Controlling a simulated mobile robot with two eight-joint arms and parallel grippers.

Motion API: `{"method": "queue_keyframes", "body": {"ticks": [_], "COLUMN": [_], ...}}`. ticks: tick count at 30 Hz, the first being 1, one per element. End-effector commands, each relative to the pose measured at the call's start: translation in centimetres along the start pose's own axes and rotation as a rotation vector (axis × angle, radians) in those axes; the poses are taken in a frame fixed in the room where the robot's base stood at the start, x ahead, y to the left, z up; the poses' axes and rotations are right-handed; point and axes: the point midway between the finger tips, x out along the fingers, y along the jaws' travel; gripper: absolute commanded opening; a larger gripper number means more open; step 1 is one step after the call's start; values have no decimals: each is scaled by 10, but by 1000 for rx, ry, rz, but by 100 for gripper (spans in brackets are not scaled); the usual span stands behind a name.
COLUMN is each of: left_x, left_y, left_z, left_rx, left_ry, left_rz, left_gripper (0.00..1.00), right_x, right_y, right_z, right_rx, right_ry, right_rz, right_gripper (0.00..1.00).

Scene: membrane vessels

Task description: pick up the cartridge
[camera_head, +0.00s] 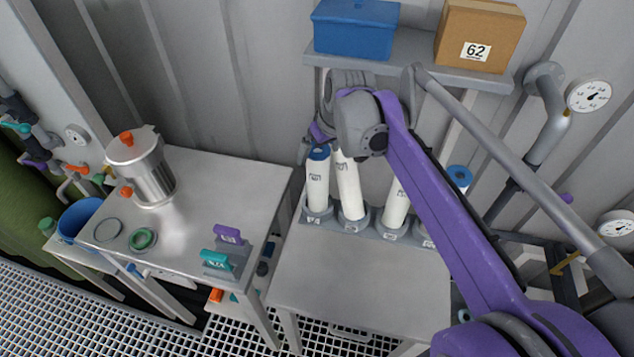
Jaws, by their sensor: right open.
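Several white cartridges stand upright in a grey rack (352,225) at the back of the right-hand table. The leftmost cartridge (318,188) has a blue top. A second cartridge (349,192) leans close beside it, and a third cartridge (396,206) is partly behind my purple right arm. A blue top (459,176) shows to the right of the arm. My right gripper (320,131) is open just above the leftmost cartridge's top; it is small and partly hidden by my wrist, and I cannot tell whether it touches. My left gripper is out of view.
A shelf (415,66) above carries a blue box (355,28) and a cardboard box (478,36). The left table (222,185) holds a steel vessel (145,170), rings and two tool handles. The right table's front (350,285) is bare. Pipes and gauges line the right wall.

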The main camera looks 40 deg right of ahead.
Motion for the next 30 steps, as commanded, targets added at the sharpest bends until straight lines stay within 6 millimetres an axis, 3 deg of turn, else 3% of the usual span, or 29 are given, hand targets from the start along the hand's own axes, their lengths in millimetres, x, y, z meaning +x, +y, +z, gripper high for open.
{"method": "queue_keyframes", "body": {"ticks": [18, 26, 30], "left_x": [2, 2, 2], "left_y": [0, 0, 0], "left_z": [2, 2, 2], "left_rx": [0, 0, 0], "left_ry": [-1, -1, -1], "left_rz": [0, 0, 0], "left_gripper": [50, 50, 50], "right_x": [71, 74, 74], "right_y": [4, 4, 4], "right_z": [-1, -1, -1], "right_rx": [0, 0, 0], "right_ry": [0, 0, 0], "right_rz": [0, 0, 0], "right_gripper": [100, 100, 78]}}
